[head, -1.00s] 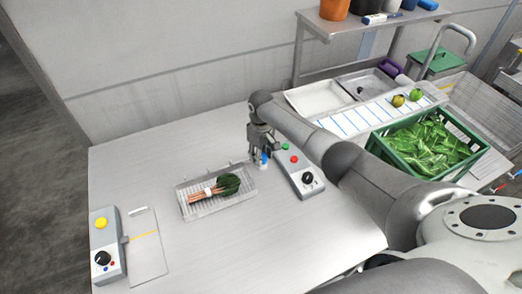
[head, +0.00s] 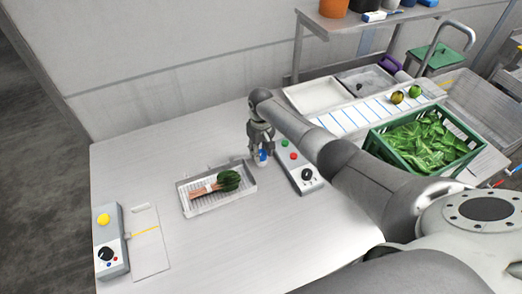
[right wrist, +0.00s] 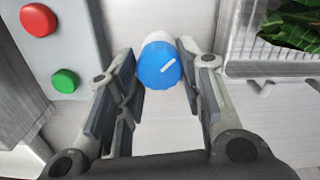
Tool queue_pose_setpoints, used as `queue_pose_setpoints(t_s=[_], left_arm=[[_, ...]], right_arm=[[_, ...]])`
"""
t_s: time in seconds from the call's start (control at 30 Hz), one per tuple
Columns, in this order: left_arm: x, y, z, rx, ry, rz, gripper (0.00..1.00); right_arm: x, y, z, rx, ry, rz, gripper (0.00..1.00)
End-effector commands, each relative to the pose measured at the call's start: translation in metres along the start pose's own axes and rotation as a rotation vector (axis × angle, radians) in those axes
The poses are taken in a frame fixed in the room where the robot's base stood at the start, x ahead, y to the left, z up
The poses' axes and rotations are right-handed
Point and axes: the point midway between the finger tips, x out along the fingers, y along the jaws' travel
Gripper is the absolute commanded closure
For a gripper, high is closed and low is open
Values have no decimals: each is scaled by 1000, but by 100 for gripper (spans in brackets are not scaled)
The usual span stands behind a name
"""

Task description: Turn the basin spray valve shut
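The spray valve is a round blue knob with a white pointer line on a pale body, beside the wire basket. It shows in the head view (head: 263,158) and in the right wrist view (right wrist: 159,68), where its pointer slants. My right gripper (head: 261,148) is over the knob. In the right wrist view its two fingers (right wrist: 158,55) stand apart on either side of the knob, with a gap visible at least on the right. My left gripper is not in view.
A wire basket (head: 186,201) holding a bunch of greens (head: 228,181) is close on the left. A control box with green and red buttons (head: 299,172) is close on the right. A green crate of leaves (head: 377,141) stands further right.

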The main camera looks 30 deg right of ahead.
Motion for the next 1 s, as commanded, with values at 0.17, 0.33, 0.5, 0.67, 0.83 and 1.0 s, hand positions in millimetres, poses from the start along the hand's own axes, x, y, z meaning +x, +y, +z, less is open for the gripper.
queue_pose_setpoints(t_s=[0.17,0.33,0.5,0.67,0.83,1.0], left_arm=[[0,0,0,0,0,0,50],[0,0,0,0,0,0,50],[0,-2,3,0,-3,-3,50],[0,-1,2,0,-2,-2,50],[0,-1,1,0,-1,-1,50],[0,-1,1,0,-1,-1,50]], right_arm=[[-1,0,0,0,1,0,44],[0,0,0,-1,0,0,44],[-2,0,0,-2,0,0,44],[-16,0,-1,-2,2,0,44],[-46,0,-1,-3,5,0,44],[-82,1,-1,-2,5,1,44]])
